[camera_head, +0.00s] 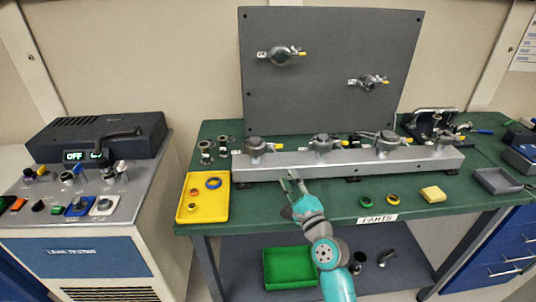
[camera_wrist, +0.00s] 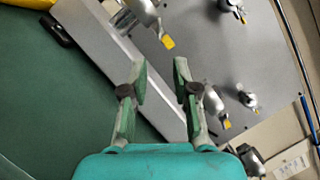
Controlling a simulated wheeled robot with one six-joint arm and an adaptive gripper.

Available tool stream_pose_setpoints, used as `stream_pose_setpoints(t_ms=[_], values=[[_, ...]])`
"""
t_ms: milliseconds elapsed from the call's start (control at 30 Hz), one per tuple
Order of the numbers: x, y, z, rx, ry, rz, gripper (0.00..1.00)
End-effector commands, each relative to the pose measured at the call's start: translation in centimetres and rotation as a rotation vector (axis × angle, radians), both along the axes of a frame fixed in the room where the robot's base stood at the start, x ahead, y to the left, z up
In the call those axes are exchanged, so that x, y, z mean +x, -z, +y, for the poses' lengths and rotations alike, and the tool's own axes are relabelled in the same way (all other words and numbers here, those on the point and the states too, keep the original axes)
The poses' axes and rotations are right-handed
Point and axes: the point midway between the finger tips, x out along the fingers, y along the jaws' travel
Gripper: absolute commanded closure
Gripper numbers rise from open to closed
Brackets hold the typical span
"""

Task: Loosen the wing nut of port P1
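A grey manifold bar (camera_head: 350,160) lies along the green bench with several clamped ports on top. The leftmost clamped port (camera_head: 256,146) has a small yellow piece at its right, and another port (camera_head: 323,142) stands near the middle. Port labels are too small to read, so I cannot tell which is P1. My gripper (camera_head: 292,181) is in front of the bar, between those two ports, apart from both. In the wrist view my gripper (camera_wrist: 160,75) is open and empty, with a clamp's yellow piece (camera_wrist: 168,42) just beyond the fingertips.
A grey upright panel (camera_head: 330,75) with two more clamps stands behind the bar. A yellow tray (camera_head: 188,212) with rings is at the left. The bench front near my gripper is clear.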

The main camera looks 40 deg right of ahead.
Motion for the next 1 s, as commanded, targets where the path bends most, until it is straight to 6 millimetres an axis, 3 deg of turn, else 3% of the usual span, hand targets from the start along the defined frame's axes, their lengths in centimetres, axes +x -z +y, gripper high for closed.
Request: stream_pose_setpoints(t_ms=[600, 1000], values=[[8.3, -2.0, -2.3, -0.002, -0.001, -0.001, 0.71], [9.9, -2.3, -2.8, -0.001, 0.000, 0.001, 0.71]])
